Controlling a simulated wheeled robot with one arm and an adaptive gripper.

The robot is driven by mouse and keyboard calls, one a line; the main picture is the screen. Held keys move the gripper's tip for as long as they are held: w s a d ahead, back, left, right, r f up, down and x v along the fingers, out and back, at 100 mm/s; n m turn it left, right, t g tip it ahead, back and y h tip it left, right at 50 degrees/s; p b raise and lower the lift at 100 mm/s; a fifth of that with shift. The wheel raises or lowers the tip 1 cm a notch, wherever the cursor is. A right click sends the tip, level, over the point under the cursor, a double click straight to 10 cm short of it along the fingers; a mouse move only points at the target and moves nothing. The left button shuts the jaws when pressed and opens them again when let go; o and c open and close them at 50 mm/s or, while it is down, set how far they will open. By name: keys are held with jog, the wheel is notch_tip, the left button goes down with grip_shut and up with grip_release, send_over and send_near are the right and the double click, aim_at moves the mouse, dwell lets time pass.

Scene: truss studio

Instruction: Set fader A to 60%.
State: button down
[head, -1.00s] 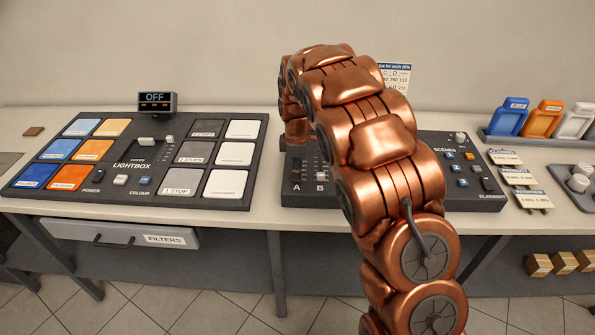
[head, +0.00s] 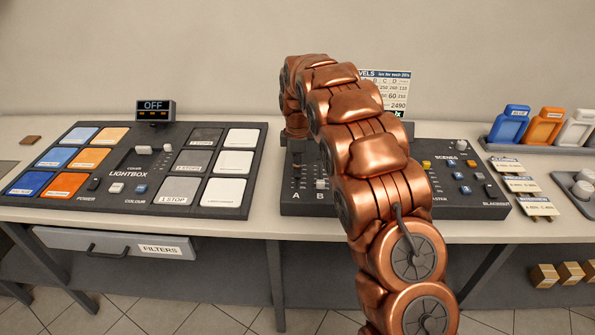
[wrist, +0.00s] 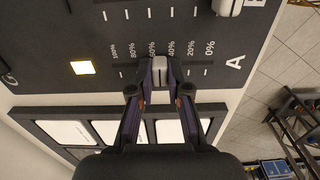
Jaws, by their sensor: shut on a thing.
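The fader A knob (wrist: 161,73) is a pale cap on a slot in a dark panel, seen in the wrist view. The printed scale runs from 100% at left to 0% at right, beside the letter A. My gripper (wrist: 160,75) is shut on the knob, with one finger on each side. The knob stands close to the 60% mark, slightly toward 40%; the fingers hide nearby ticks, so I cannot tell its exact value. In the head view the fader panel (head: 312,207) is partly behind my arm, and my fingers are hidden.
The fader B knob (wrist: 227,6) is near the low end of its slot. A lit yellow square (wrist: 83,68) is past the 100% end. The lightbox panel (head: 130,197), with its display (head: 155,105) reading OFF, stands left. A levels card (head: 398,95) is partly hidden behind my arm.

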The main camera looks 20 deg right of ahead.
jog(key=c, duration=1.1)
grip_release()
jog(key=shift+r, duration=0.15)
notch_tip(320, 180, up, 12)
jog(key=shift+f, duration=0.15)
